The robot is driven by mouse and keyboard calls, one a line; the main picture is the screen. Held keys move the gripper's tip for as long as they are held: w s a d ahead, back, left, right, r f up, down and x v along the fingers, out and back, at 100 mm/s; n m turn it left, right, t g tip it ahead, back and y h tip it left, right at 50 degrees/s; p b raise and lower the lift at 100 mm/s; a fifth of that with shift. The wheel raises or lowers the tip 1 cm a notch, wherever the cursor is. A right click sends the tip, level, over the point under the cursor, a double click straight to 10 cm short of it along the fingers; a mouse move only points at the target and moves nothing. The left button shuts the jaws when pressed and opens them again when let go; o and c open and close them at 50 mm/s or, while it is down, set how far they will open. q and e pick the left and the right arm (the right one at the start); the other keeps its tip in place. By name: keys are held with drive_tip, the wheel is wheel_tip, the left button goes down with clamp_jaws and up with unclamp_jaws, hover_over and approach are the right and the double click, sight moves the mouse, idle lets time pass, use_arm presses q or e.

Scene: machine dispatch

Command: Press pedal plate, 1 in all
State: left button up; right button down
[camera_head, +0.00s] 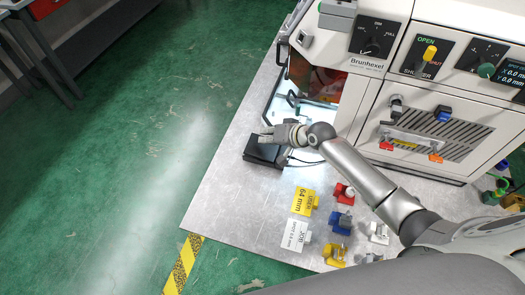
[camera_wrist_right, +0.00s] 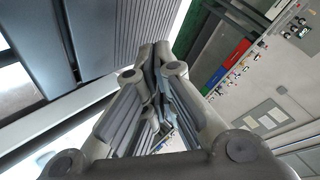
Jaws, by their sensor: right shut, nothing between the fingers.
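The pedal (camera_head: 262,153) is a black, low block on the grey metal plate in front of the machine, with a black cable running to its right. My right gripper (camera_head: 267,135) is shut and empty, right above and at the far edge of the pedal in the head view. It covers part of the pedal, and I cannot tell whether it touches it. In the right wrist view the shut fingers (camera_wrist_right: 155,52) fill the middle, and the pedal cannot be made out. My left gripper is not in view.
The Brunhexel machine (camera_head: 430,110) stands behind, its lit opening close to my gripper. A yellow tag (camera_head: 304,201), a white tag (camera_head: 297,233) and small coloured blocks (camera_head: 341,221) lie nearer on the plate. The plate's left part is clear; green floor lies beyond.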

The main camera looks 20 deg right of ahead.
drive_tip(key=shift+f, duration=0.2)
idle(0.8)
drive_tip(key=shift+f, duration=0.1)
idle(0.4)
drive_tip(key=shift+a+f, duration=0.1)
drive_tip(key=shift+f, duration=0.2)
drive_tip(key=shift+s+a+f+b, duration=0.1)
drive_tip(key=shift+f+b, duration=0.55)
drive_tip(key=shift+f, duration=0.2)
idle(0.8)
drive_tip(key=shift+r, duration=0.15)
drive_tip(key=shift+r+p, duration=0.7)
drive_tip(key=shift+p, duration=0.2)
drive_tip(key=shift+r, duration=0.3)
drive_tip(key=shift+r+p, duration=0.1)
drive_tip(key=shift+p, duration=0.2)
